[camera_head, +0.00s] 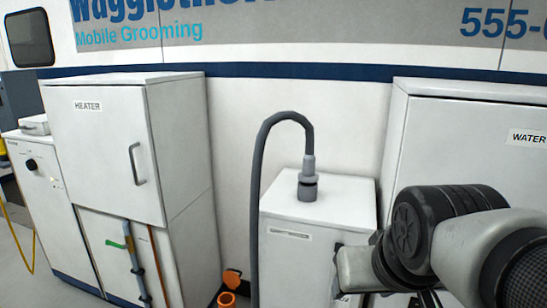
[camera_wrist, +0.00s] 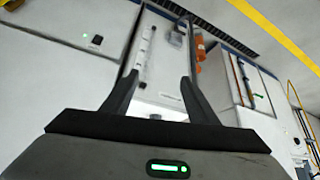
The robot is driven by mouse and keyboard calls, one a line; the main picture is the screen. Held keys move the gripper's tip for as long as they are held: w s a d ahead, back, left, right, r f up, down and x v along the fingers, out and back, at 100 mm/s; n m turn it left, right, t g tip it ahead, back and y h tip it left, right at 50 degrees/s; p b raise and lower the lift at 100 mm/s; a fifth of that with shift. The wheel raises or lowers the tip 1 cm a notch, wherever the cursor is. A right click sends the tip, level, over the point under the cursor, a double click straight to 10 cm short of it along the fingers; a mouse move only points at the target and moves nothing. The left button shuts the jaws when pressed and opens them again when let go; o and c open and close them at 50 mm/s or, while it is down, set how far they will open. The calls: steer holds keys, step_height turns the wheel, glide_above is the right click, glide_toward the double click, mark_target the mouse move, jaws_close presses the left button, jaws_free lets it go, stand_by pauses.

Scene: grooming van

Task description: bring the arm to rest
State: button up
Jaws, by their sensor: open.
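My gripper (camera_wrist: 160,92) shows in the wrist view with its two dark fingers spread apart and nothing between them. Beyond the fingers is a white cabinet front with small orange parts beside it. In the head view my arm comes in from the lower right, in front of the WATER cabinet (camera_head: 450,135). The gripper's fingers cannot be made out in the head view.
A white HEATER cabinet (camera_head: 105,145) with a handle stands at left. A low white box (camera_head: 325,215) with a grey hose (camera_head: 262,150) on top stands in the middle, close to my arm. An orange ring-like object (camera_head: 227,299) is on the floor.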

steer(key=s+r+p, duration=0.2)
steer(key=r+p, duration=1.1)
steer(key=p, duration=0.1)
steer(key=s+r+g+p, duration=0.1)
steer(key=s+r+p, duration=0.1)
steer(key=r+p, duration=1.2)
steer(key=shift+a+r, duration=0.1)
steer(key=shift+a, duration=0.1)
